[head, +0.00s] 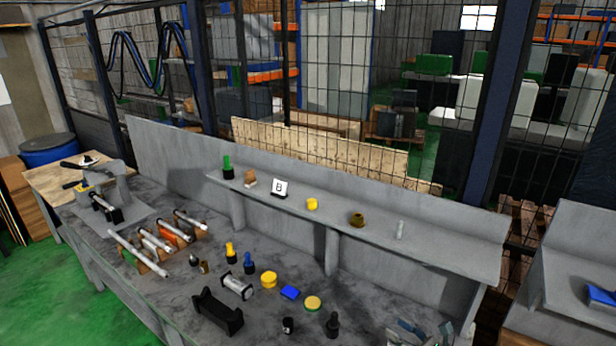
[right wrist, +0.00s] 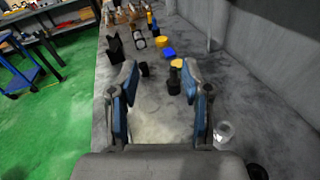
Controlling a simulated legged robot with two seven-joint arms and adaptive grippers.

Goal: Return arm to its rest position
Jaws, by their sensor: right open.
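My right gripper (head: 412,332) shows only in part at the bottom right edge of the head view, over the near end of the grey workbench (head: 385,270). In the right wrist view the right gripper (right wrist: 160,72) has its two blue-padded fingers spread apart, with nothing between them. A small black cup (right wrist: 144,69) and a black-based dark piece (right wrist: 174,84) stand on the bench beyond the fingertips. My left gripper is in neither view.
A grey shelf (head: 375,232) along the bench back holds several small items. A black V-shaped holder (head: 217,312), a blue block (head: 290,292) and yellow round pieces (head: 269,279) lie on the bench. In the right wrist view, a clear cup (right wrist: 223,133) stands right of the gripper.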

